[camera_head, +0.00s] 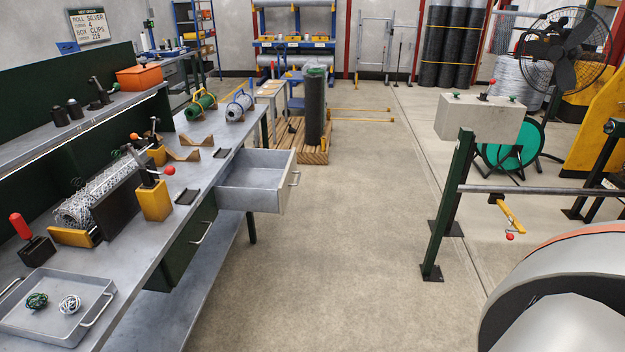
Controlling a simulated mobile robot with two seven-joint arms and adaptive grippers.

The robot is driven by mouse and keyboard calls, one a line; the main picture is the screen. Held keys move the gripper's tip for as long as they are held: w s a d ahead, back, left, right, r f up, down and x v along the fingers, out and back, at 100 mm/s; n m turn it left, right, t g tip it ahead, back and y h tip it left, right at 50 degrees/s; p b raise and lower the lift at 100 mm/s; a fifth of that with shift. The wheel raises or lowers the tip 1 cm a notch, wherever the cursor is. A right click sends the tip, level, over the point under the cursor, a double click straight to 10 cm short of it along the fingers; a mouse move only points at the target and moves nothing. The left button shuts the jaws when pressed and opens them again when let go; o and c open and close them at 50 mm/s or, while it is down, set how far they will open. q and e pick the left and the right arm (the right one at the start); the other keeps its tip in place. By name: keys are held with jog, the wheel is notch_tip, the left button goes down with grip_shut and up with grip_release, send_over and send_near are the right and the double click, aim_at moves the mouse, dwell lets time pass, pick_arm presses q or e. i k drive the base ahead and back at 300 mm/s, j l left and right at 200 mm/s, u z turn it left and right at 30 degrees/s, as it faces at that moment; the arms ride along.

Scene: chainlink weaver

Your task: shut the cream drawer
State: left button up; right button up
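A drawer (258,197) stands pulled out from under the right edge of the long workbench (187,217), toward the far end. Its walls and front look pale grey to cream, and its inside looks empty. A bar handle (295,179) is on its front, which faces right. Below and nearer is a dark green front (188,243) with a pale handle (203,232), which looks closed. Neither of my grippers is in view.
On the bench are a grey tray (20,321) with two wire balls, a wire mesh roll (97,195) and a yellow clamp block (154,201). The concrete floor (340,250) right of the drawer is clear. A green post stand (449,210) stands farther right.

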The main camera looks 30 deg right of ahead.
aim_at(255, 180)
jog(key=l+z, duration=0.2)
jog(key=z, duration=0.2)
jog(key=i+l+z, duration=0.1)
jog(key=z, duration=0.35)
jog(key=i+l, duration=0.1)
jog(key=i, duration=0.2)
jog(key=i+l, duration=0.15)
jog(key=i, duration=0.15)
